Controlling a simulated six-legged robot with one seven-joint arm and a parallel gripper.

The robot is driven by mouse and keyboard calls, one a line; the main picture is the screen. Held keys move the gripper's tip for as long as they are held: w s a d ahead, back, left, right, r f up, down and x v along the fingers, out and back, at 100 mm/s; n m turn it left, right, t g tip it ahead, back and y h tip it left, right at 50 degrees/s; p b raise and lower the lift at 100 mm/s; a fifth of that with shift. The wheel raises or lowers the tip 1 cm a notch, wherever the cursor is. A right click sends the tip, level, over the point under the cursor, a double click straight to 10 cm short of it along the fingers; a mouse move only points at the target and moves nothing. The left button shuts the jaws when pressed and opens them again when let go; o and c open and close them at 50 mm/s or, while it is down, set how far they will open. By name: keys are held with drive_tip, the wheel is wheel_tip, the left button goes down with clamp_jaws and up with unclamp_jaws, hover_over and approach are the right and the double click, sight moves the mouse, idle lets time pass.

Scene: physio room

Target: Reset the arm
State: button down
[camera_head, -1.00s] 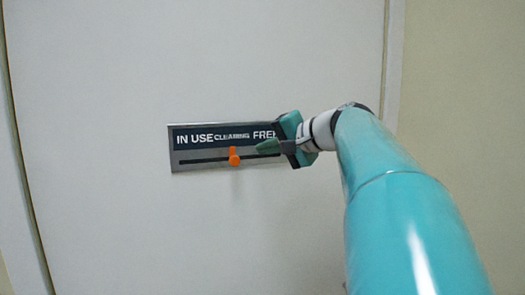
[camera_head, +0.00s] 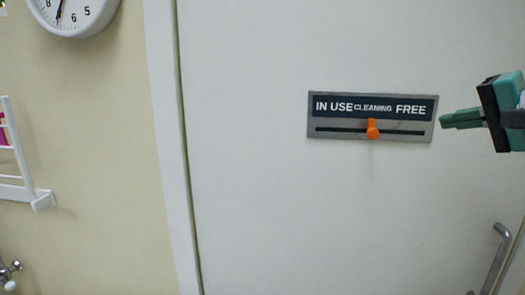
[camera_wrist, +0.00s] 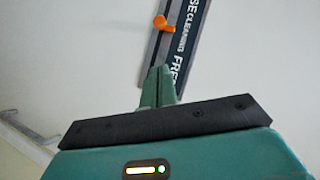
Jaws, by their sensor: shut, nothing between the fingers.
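My gripper (camera_head: 444,120) is at the right edge of the head view, just right of the door sign and apart from its orange knob. Its green fingers are shut together with nothing between them; they also show in the wrist view (camera_wrist: 158,72). The sign plate (camera_head: 318,132) is grey with a dark strip reading IN USE, CLEANING, FREE. Its orange slider knob (camera_head: 373,130) sits in the slot under CLEANING. The knob shows at the top of the wrist view (camera_wrist: 164,24), beyond the fingertips. Most of my arm is out of the head view.
The sign is on a white door (camera_head: 270,220). A metal door handle (camera_head: 495,258) is at the lower right. A wall clock (camera_head: 70,14) hangs at the top left, and a white rack (camera_head: 22,165) is on the wall at the left edge.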

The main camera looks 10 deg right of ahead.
drive_tip(key=a+f+n+g, duration=0.2)
drive_tip(key=a+f+g, duration=0.1)
drive_tip(key=a+f, duration=0.7)
drive_tip(key=s+a+f+n+g+h, duration=0.1)
drive_tip(key=s+a+f+n, duration=0.2)
drive_tip(key=a+f, duration=0.2)
drive_tip(key=s+a+f+n+g+h, duration=0.1)
drive_tip(key=a+f, duration=0.4)
drive_tip(key=f, duration=0.7)
drive_tip(key=s+a+f+n+g+h, duration=0.1)
drive_tip(key=s+a+f+n+g, duration=0.1)
drive_tip(key=s+a+f+n, duration=0.3)
wheel_tip(320, 180, down, 3)
drive_tip(key=shift+s+f+g+h, duration=0.15)
drive_tip(key=shift+s+g+h, duration=0.25)
drive_tip(key=shift+s, duration=0.2)
drive_tip(key=shift+a, duration=0.2)
